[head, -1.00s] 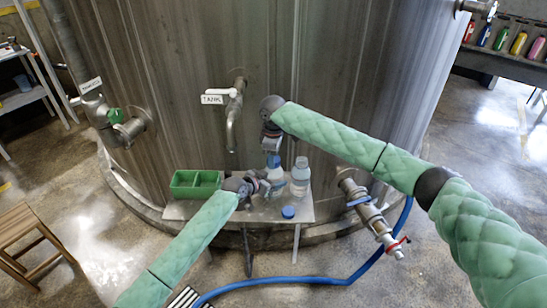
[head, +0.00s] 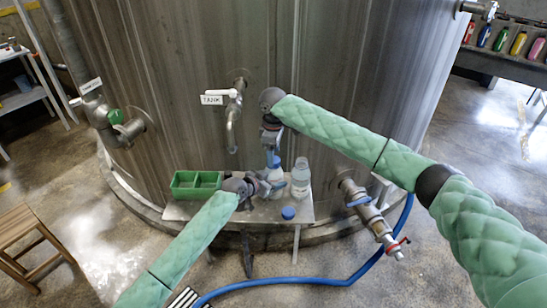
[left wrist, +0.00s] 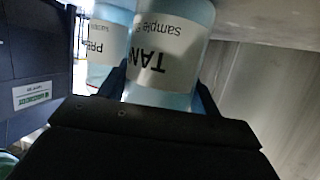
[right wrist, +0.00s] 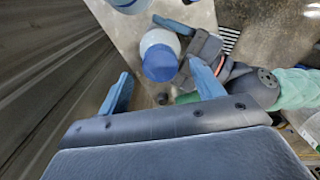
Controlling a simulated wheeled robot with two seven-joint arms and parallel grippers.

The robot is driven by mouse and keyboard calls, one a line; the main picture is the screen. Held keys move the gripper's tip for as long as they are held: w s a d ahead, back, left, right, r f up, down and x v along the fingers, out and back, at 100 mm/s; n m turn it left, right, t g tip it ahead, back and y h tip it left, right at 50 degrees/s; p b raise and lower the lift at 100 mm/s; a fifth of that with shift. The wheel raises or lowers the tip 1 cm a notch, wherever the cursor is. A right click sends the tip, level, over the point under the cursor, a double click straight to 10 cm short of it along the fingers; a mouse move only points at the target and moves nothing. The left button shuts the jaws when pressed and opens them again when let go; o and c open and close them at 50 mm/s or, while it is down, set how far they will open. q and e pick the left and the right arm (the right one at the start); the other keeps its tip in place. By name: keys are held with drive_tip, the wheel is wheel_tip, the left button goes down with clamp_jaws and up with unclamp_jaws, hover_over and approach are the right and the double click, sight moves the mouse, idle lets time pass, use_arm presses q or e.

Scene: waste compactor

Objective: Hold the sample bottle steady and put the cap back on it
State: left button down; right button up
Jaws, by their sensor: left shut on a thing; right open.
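The sample bottle (head: 277,177), with a white label reading "TAN…" in the left wrist view (left wrist: 168,45), stands upright on the small metal shelf (head: 240,212). My left gripper (head: 264,186) is shut around its body. A blue cap (right wrist: 160,65) sits on the bottle's top; whether it is fully tightened I cannot tell. My right gripper (right wrist: 161,88) is open, pointing down just above the cap, its fingers apart from it. A second blue cap (head: 288,213) lies on the shelf's front edge. A second bottle (head: 300,178), pale and without a blue cap, stands right of the held one.
A green two-compartment tray (head: 197,183) sits at the shelf's left end. The tank tap (head: 233,115) hangs above the shelf, left of my right gripper. A valve (head: 368,212) juts out at right, with a blue hose (head: 340,280) below. The tank wall is close behind.

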wheel_tip(320, 180, up, 9)
idle(0.3)
use_arm(q)
drive_tip(key=shift+c, duration=1.2)
unclamp_jaws()
drive_tip(key=b+v, duration=0.1)
drive_tip(key=v, duration=0.5)
drive_tip(key=shift+a+f+b, duration=0.1)
drive_tip(key=shift+b, duration=0.3)
drive_tip(key=shift+v, duration=0.85)
use_arm(e)
drive_tip(key=shift+f, duration=0.9)
